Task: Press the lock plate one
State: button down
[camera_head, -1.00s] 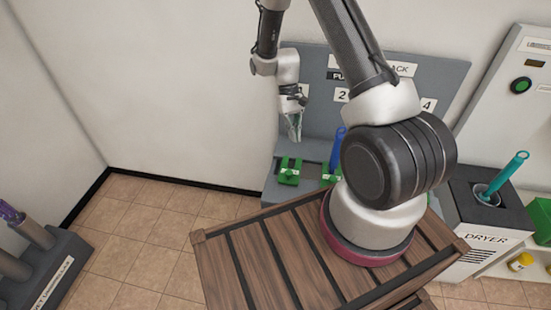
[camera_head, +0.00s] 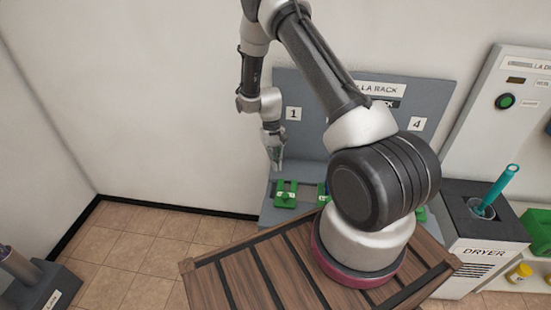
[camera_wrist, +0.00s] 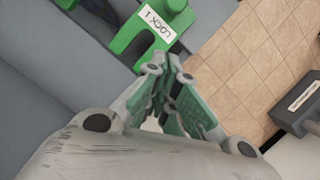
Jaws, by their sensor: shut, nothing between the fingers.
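The green lock plate one (camera_head: 286,190) sits at the left end of the grey rack's base, below the number 1 sign (camera_head: 293,114). In the wrist view the plate (camera_wrist: 172,18) shows at the top with a white "LOCK 1" label and a forked edge. My gripper (camera_head: 277,168) points down just above the plate in the head view, its fingers shut and empty. In the wrist view the closed fingertips (camera_wrist: 167,62) appear just below the label and fork. I cannot tell whether they touch the plate.
The grey rack (camera_head: 310,95) stands against the wall; my arm hides its middle. Another green plate (camera_head: 322,193) is to the right. A slatted wooden surface (camera_head: 240,275) is in front. A dark holder (camera_head: 45,290) stands lower left.

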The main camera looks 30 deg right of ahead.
aim_at(280, 192)
jog(key=x, duration=0.5)
jog(key=shift+s+f, duration=0.1)
jog(key=shift+s, duration=0.15)
jog(key=shift+s+a, duration=0.2)
jog(key=shift+s, duration=0.9)
jog(key=shift+s+f, duration=0.15)
jog(key=shift+s, duration=0.4)
jog(key=shift+s+a, duration=0.15)
jog(key=s+a, duration=0.1)
jog(key=s, duration=0.1)
jog(key=s+a, duration=0.2)
jog(key=s, duration=0.1)
jog(key=s+a, duration=0.2)
jog(key=shift+s+a, duration=0.1)
jog(key=shift+s, duration=0.3)
jog(key=shift+w, duration=0.1)
